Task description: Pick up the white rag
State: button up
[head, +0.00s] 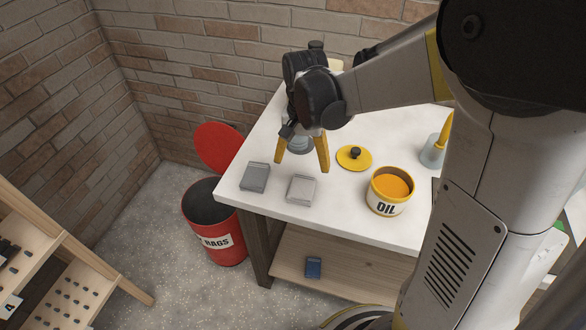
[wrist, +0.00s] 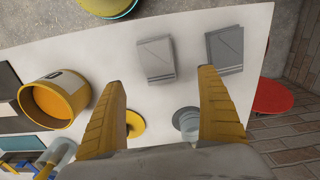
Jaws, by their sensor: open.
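The white rag (head: 301,189) is a folded, pale grey-white square lying flat near the front edge of the white table. It also shows in the wrist view (wrist: 155,61), just beyond my fingertips and roughly between their lines. A darker grey folded rag (head: 255,177) lies to its left in the head view, and to its right in the wrist view (wrist: 225,49). My gripper (head: 302,166) is open, with its yellow fingers pointing down above the table, behind the white rag. Nothing is between the fingertips (wrist: 162,76), and they appear apart from the rag.
An oil tin (head: 387,206) stands right of the white rag, with a yellow lid (head: 354,158) behind it. A red rag bin (head: 229,245) stands on the floor left of the table (head: 330,218).

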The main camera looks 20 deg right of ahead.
aim_at(302, 186)
jog(key=f+b, duration=0.2)
jog(key=f, duration=0.3)
jog(key=f+b, duration=0.2)
jog(key=f, duration=0.3)
jog(key=shift+s, duration=0.2)
jog(key=shift+r, duration=0.15)
jog(key=c, duration=1.1)
